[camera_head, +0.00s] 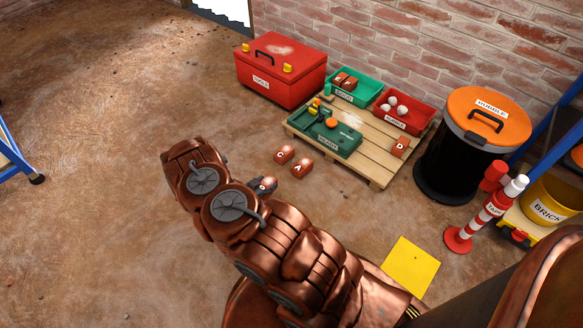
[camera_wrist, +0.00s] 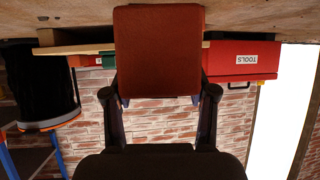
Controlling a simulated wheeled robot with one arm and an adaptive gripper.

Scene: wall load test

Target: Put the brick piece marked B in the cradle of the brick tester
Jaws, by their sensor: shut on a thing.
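My gripper (camera_wrist: 159,92) is shut on a red-brown brick piece (camera_wrist: 158,48), held between its two dark fingers in the wrist view. No letter shows on the face toward the wrist camera, so I cannot read its mark. In the head view my copper arm hides most of the gripper and the held piece. The green brick tester (camera_head: 336,143) stands on the pallet, up and to the right of my gripper, with yellow parts and an orange knob on top. Its cradle is too small to make out clearly.
Two brick pieces, one (camera_head: 285,154) and another marked A (camera_head: 302,168), lie on the floor before the wooden pallet (camera_head: 375,168). Piece D (camera_head: 400,146) lies on the pallet. A red toolbox (camera_head: 285,85), green bin (camera_head: 366,92), red bin (camera_head: 416,125) and rubble drum (camera_head: 450,165) stand around.

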